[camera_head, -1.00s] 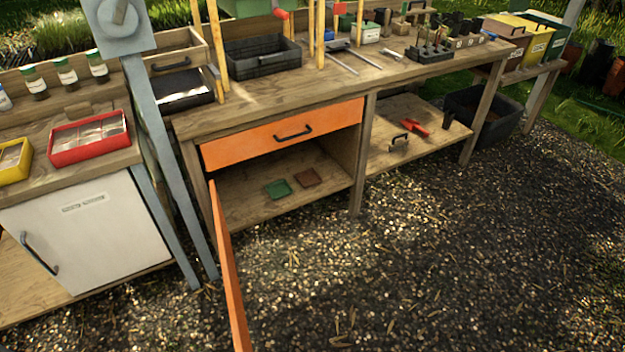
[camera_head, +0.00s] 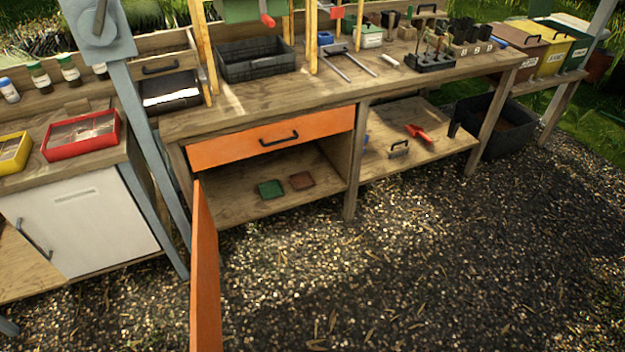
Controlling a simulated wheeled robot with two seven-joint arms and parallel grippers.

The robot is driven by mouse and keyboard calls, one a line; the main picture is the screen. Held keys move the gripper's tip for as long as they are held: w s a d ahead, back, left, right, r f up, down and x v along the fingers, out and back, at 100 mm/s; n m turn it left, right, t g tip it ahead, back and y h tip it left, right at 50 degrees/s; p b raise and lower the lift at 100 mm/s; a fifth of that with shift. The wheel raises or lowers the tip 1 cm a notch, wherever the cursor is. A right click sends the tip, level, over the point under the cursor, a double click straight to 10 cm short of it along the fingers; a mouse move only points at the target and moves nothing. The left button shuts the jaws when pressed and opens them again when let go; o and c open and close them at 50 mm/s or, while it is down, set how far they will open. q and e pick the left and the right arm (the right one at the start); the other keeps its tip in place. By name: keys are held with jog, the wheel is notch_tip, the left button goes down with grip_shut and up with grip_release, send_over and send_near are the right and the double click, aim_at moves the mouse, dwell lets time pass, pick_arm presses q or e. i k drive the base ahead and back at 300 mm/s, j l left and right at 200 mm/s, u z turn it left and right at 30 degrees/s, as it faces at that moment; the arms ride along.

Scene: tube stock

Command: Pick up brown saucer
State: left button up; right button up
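The brown saucer (camera_head: 302,181) is a small square dish lying flat on the lower shelf (camera_head: 240,204) of the open cabinet, under the orange drawer. A green saucer (camera_head: 271,189) lies just left of it, close beside it. Neither of my grippers shows in the head view, so I cannot see whether they are open or shut.
The orange cabinet door (camera_head: 205,270) stands open toward me, left of the shelf opening. A wooden post (camera_head: 350,186) bounds the opening on the right. The orange drawer (camera_head: 270,138) above is shut. Gravel ground (camera_head: 400,270) in front is clear.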

aim_at(302, 180)
jog(key=i+l+z, duration=0.1)
jog(key=i+l, duration=0.55)
jog(key=i, duration=0.3)
jog(key=i+l+z, duration=0.15)
jog(key=i+l, duration=0.2)
jog(key=i+l+z, duration=0.1)
jog(key=i+l, duration=0.15)
jog(key=i, duration=0.35)
